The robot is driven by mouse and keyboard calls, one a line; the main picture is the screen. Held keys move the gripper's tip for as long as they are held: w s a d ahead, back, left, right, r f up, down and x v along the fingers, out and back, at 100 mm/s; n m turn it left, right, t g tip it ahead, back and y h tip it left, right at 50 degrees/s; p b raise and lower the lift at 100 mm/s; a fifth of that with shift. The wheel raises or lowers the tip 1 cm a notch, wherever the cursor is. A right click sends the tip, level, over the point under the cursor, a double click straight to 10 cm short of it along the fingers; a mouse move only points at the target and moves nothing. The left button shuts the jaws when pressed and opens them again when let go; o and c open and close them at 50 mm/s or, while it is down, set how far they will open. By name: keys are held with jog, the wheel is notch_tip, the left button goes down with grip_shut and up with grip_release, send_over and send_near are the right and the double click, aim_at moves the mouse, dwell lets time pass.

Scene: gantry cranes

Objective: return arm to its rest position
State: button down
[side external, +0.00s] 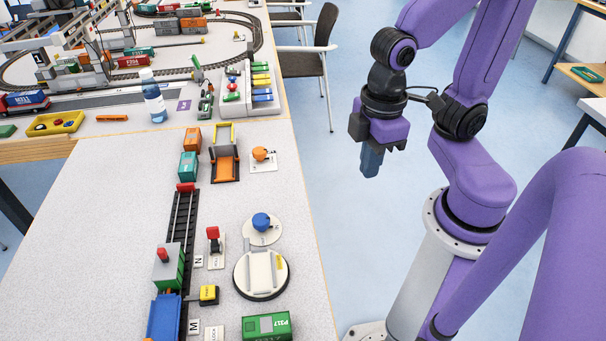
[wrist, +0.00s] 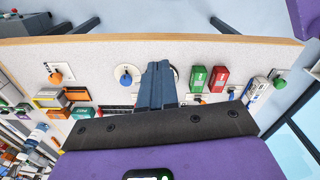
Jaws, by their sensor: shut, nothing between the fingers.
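My gripper (side external: 371,160) is at the right in the side external view. It hangs over the floor, off the table's right edge, pointing down. Its blue-grey fingers are together with nothing between them. In the wrist view the closed fingers (wrist: 158,85) stick up in the middle, with the tabletop beyond them. They hide part of the table's middle. My purple arm is bent, with the gripper raised and touching nothing.
The table (side external: 110,230) carries a black track, a round white turntable (side external: 245,288), a blue knob (side external: 261,222), an orange knob (side external: 260,153) and a green P317 container (side external: 266,327). A bottle (side external: 153,98) stands farther back. A chair (side external: 308,62) stands behind; clear floor surrounds my gripper.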

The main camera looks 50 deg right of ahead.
jog(key=shift+s+d+r+n, duration=0.1)
jog(key=shift+s+d+n, duration=0.6)
jog(key=shift+s+d, duration=0.2)
